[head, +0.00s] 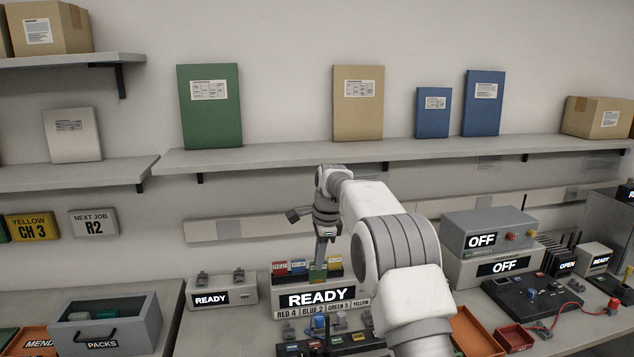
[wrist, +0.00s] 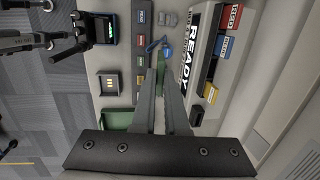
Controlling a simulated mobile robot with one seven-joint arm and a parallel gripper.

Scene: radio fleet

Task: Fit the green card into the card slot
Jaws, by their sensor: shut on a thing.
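My gripper (head: 321,262) points down in the head view, over the front of the card rack on the grey READY box (head: 277,303). It is shut on the green card (head: 318,273), which shows as a small green patch at its tips. In the wrist view, the fingers (wrist: 161,75) close on a narrow green edge (wrist: 160,62); most of the card is hidden.
Red (wrist: 233,17), blue (wrist: 223,47) and yellow (wrist: 210,93) cards stand in the rack. A grey PACKS bin (head: 153,320) stands at left, stacked OFF units (head: 455,238) at right. An orange tray (head: 474,335) lies beside my arm. A shelf (head: 420,150) runs behind.

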